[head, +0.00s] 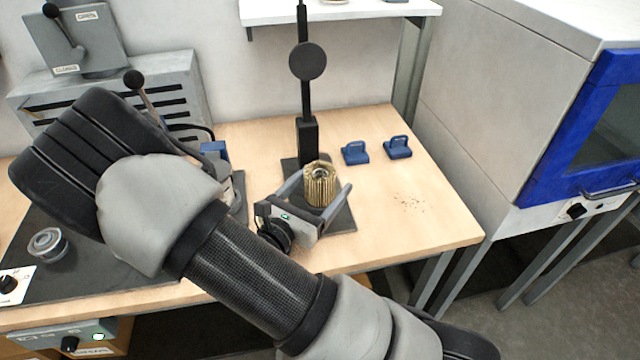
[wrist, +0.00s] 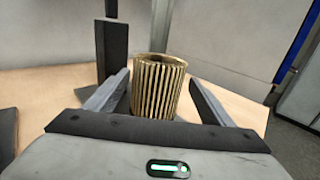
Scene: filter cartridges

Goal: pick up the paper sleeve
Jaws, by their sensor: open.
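The paper sleeve (head: 319,187) is a yellowish, pleated, hollow cylinder. It stands upright on the dark base plate (head: 343,222) of the black stand. In the wrist view the sleeve (wrist: 158,88) rises between the two fingers, with its open top showing dark inside. My gripper (head: 318,186) is open, with one finger on each side of the sleeve. In the wrist view, gaps show between the sleeve and both fingers of my gripper (wrist: 158,92). The bottom of the sleeve is hidden behind the gripper body in the wrist view.
The black post (head: 304,100) stands just behind the sleeve. Two blue clamp-like pieces (head: 355,152) lie to its right on the wooden table (head: 440,215). A grey box with levers (head: 105,85) stands back left. A blue-framed cabinet (head: 530,110) stands right.

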